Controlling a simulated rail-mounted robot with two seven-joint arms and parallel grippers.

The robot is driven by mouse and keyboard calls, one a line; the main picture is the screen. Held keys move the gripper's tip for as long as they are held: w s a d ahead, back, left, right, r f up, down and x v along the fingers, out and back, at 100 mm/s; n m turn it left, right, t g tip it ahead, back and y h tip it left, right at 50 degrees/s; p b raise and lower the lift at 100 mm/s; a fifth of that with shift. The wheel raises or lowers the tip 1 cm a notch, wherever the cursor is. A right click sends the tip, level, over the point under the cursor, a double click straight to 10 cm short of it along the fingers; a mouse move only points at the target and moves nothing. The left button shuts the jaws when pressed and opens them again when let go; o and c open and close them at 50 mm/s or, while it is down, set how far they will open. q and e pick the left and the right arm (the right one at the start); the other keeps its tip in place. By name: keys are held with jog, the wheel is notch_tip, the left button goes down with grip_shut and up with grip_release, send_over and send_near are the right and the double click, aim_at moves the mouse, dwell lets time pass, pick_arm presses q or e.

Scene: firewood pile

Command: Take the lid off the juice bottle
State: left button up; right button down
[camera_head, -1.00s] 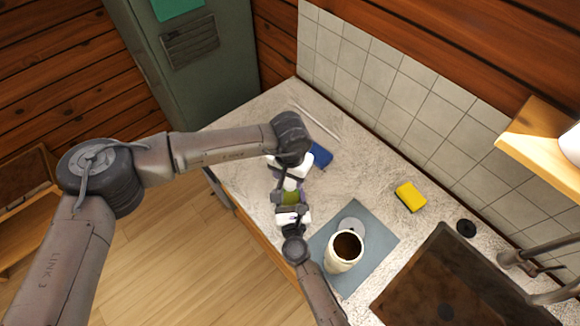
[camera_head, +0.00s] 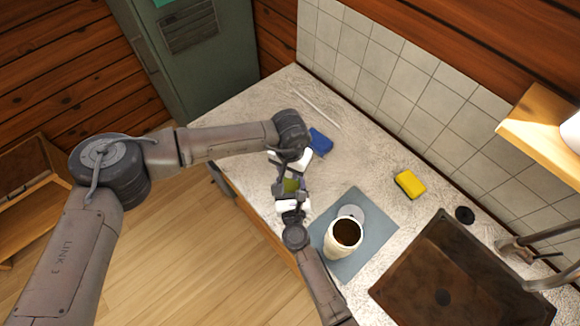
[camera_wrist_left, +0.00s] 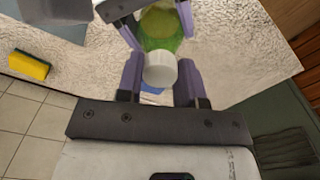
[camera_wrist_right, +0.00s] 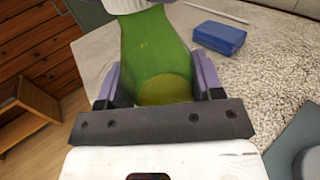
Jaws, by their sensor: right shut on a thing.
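The green juice bottle (camera_head: 291,185) is mostly hidden between my two grippers in the head view. My right gripper (camera_head: 291,193) is shut on its body, with one finger on each side. In the right wrist view the green bottle (camera_wrist_right: 157,55) fills the space between the fingers. The white lid (camera_wrist_left: 160,70) shows in the left wrist view. My left gripper (camera_wrist_left: 160,80) is open, with one purple finger on each side of the lid. I cannot tell whether either finger touches the lid.
A blue sponge (camera_head: 320,142) lies close behind the left gripper. A white container with dark contents (camera_head: 345,235) stands on a grey-blue mat (camera_head: 375,238). A yellow sponge (camera_head: 410,184) and a dark sink (camera_head: 440,285) are to the right. The speckled counter (camera_head: 370,165) is clear between them.

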pick_arm(q)
jog(key=c, duration=0.4)
jog(key=n, duration=1.8)
jog(key=shift+n, duration=0.4)
jog(key=n, duration=2.2)
jog(key=shift+r, duration=0.1)
jog(key=n, duration=0.9)
jog(key=shift+n, duration=0.4)
jog(key=n, duration=0.3)
